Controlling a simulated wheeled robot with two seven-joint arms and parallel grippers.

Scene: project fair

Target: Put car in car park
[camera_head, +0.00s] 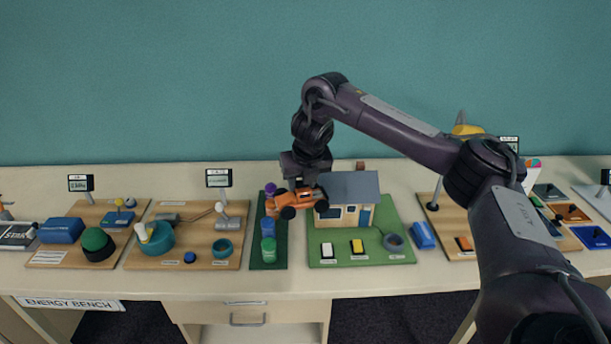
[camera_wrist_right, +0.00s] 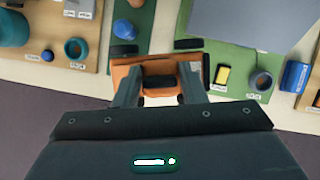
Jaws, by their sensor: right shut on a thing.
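An orange toy car (camera_head: 287,203) with dark wheels is held up above the table, in front of the left edge of a small house (camera_head: 347,187). My right gripper (camera_head: 297,186) is shut on it from above. In the right wrist view the car (camera_wrist_right: 121,74) sits between the two fingers of the gripper (camera_wrist_right: 158,86). My left gripper is not in view. I cannot tell for sure which marked place is the car park. Flat coloured squares, one of them blue (camera_head: 590,237), lie at the right of the table.
A narrow dark green board with coloured jars (camera_head: 268,247) lies below and left of the car. The house's green board (camera_head: 320,262) carries switches and a grey-blue ring (camera_head: 394,242). Wooden boards with devices (camera_head: 207,250) stand further left. My right arm covers part of the right side.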

